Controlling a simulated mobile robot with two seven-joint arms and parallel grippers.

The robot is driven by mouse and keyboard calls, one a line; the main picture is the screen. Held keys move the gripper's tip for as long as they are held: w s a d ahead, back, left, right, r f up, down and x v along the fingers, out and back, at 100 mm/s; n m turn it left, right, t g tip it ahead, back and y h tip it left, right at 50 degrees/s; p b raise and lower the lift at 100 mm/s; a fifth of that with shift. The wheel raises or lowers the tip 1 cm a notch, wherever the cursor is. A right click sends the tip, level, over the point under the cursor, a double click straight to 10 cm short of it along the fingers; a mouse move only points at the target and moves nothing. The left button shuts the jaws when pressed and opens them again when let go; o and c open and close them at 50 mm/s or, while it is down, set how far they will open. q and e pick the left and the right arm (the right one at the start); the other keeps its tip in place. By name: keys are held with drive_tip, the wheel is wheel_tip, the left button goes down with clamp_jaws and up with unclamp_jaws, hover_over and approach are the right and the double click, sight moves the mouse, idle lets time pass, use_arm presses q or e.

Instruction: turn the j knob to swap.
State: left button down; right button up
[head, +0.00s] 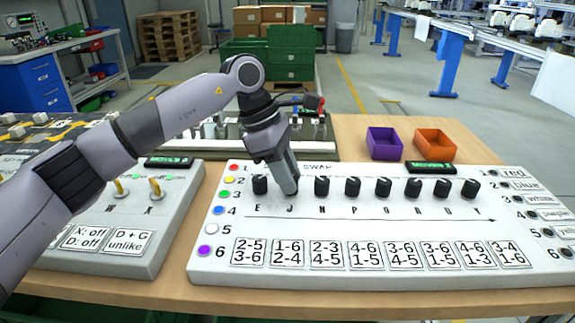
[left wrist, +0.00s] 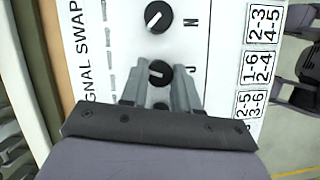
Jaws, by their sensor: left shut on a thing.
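The white swap panel (head: 214,264) has a row of black knobs with letters beneath them. My left gripper (head: 289,187) reaches down onto the panel at the letter J and hides that knob in the head view. In the left wrist view the black J knob (left wrist: 159,72) sits between the two grey fingertips (left wrist: 158,90), and the gripper is shut on it. A white pointer mark shows on the knob's top. The N knob (left wrist: 158,16) is beside it, free of the fingers. My right gripper is out of view.
The E knob (head: 260,184) stands close on the left of the gripper and the N knob (head: 322,187) close on the right. Another white panel (head: 130,262) with two switches lies to the left. Purple (head: 384,145) and orange (head: 434,146) bins stand behind the panel.

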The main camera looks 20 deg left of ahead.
use_arm(q)
drive_tip(key=shift+w+r+m+g+p, duration=0.15)
drive_tip(key=shift+m+g+p, duration=0.2)
drive_tip(key=shift+m, duration=0.55)
drive_tip(key=shift+m+g+p, duration=0.35)
drive_tip(key=shift+m, duration=1.15)
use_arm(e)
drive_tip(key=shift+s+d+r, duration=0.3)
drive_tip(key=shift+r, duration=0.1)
use_arm(q)
drive_tip(key=shift+g, duration=0.3)
drive_tip(key=c, duration=0.8)
unclamp_jaws()
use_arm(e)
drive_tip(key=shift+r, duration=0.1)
use_arm(q)
drive_tip(key=shift+v, duration=3.45)
